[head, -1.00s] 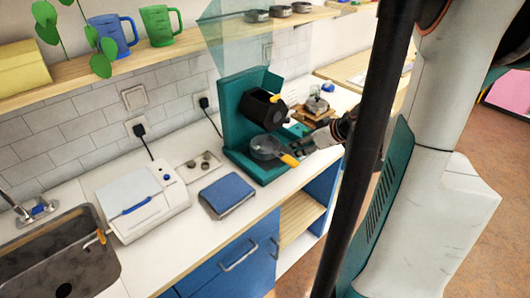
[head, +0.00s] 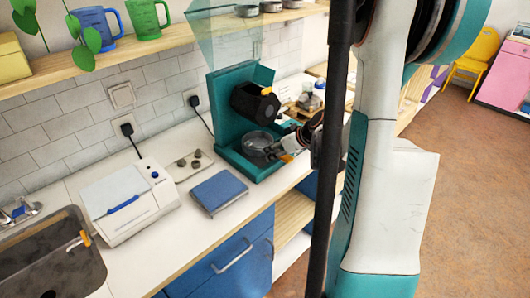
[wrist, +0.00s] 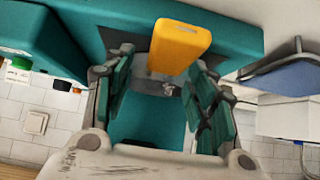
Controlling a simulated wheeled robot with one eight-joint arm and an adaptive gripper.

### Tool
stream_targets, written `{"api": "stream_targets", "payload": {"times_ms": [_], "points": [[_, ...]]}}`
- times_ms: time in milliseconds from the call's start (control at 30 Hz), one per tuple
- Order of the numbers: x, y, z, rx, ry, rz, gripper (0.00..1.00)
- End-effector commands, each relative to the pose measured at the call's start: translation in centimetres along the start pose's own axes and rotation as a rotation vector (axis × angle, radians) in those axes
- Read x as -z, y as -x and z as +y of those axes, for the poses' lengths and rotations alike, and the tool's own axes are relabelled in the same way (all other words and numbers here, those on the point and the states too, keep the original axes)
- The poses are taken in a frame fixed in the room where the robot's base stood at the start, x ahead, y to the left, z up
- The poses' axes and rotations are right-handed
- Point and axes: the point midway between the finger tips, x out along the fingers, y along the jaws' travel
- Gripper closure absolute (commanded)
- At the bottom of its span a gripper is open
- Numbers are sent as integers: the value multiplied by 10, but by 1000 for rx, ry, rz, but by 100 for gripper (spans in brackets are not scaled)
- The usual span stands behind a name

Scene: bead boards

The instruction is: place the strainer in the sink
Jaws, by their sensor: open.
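A round grey pan-like strainer (head: 257,141) with an orange-yellow handle (head: 287,158) rests on the base of a teal stand, under a black angular drum. My gripper (head: 284,143) is at the handle, beside the strainer's right side. In the wrist view the handle (wrist: 182,47) shows between and beyond the open fingers of my gripper (wrist: 165,75); I cannot tell whether either finger touches it. The strainer's bowl is mostly hidden in the wrist view. The grey sink (head: 45,268) is at the far left of the counter, with a small orange piece at its right rim.
A white box-like appliance (head: 128,203) and a blue book-like block (head: 219,191) stand between the sink and the teal stand (head: 226,110). A shelf (head: 150,55) with mugs hangs above. Free counter is narrow along the front edge.

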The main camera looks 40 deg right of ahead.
Motion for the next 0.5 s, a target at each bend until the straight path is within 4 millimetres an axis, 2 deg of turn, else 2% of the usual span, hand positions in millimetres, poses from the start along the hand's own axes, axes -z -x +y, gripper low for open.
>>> {"api": "stream_targets", "payload": {"times_ms": [67,267,400,500], "points": [[0,-7,0,1,0,0,48],[0,-6,0,0,0,0,48],[0,-6,0,0,0,0,80],[0,-6,0,0,0,0,100]]}}
